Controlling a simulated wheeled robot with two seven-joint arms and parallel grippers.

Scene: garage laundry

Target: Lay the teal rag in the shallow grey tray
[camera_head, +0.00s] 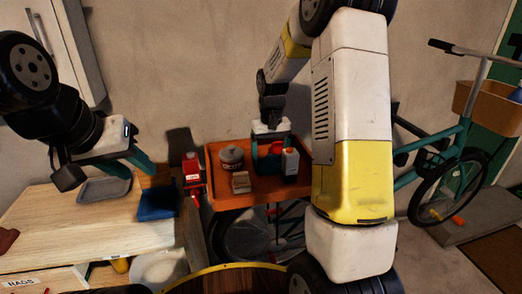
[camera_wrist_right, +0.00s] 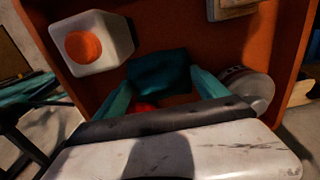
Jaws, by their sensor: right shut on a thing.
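The shallow grey tray (camera_head: 105,190) lies on the pale wooden table at the left, below my left gripper (camera_head: 142,164). That gripper's teal fingertips are above the table; their gap is not clear. My right gripper (camera_head: 271,158) reaches down into the orange tray top of a cart. In the right wrist view, the dark teal rag (camera_wrist_right: 160,72) is bunched between the fingers of the right gripper (camera_wrist_right: 162,90), which is shut on it. In the head view the rag is hard to make out behind the fingers and nearby items.

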